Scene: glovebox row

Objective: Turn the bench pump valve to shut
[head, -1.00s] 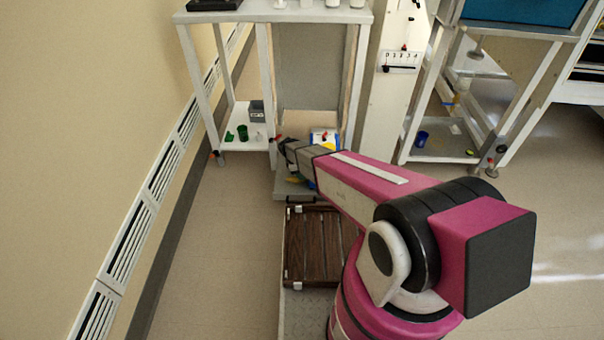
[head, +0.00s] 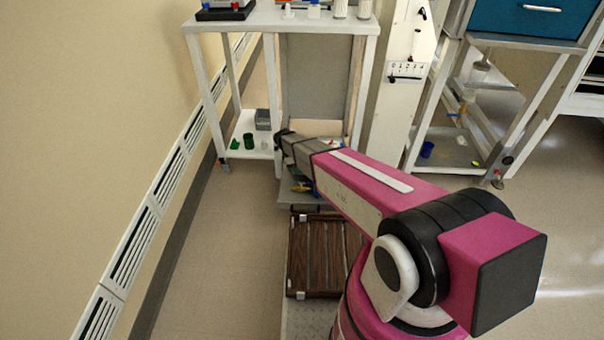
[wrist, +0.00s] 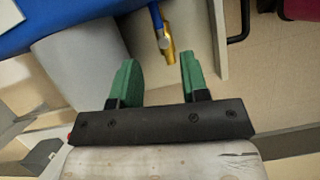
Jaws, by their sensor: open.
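In the wrist view, a brass-yellow fitting (wrist: 169,51) with a blue lever or pipe (wrist: 155,16) lies just beyond my fingertips, between them in the picture. It looks like the pump valve, but its setting is unclear. My gripper (wrist: 158,68) has two green fingers spread apart with nothing between them. I see no contact with the fitting. In the head view, my arm's end hides the fingers, and a small yellow and blue patch (head: 301,187) shows beside the wrist.
A white bench (head: 285,22) with bottles on top stands ahead, with a green cup (head: 249,141) on its lower shelf. A brown slatted crate (head: 316,258) lies below my arm. A wall with vents runs along the left. A white numbered panel (head: 407,70) stands right of the bench.

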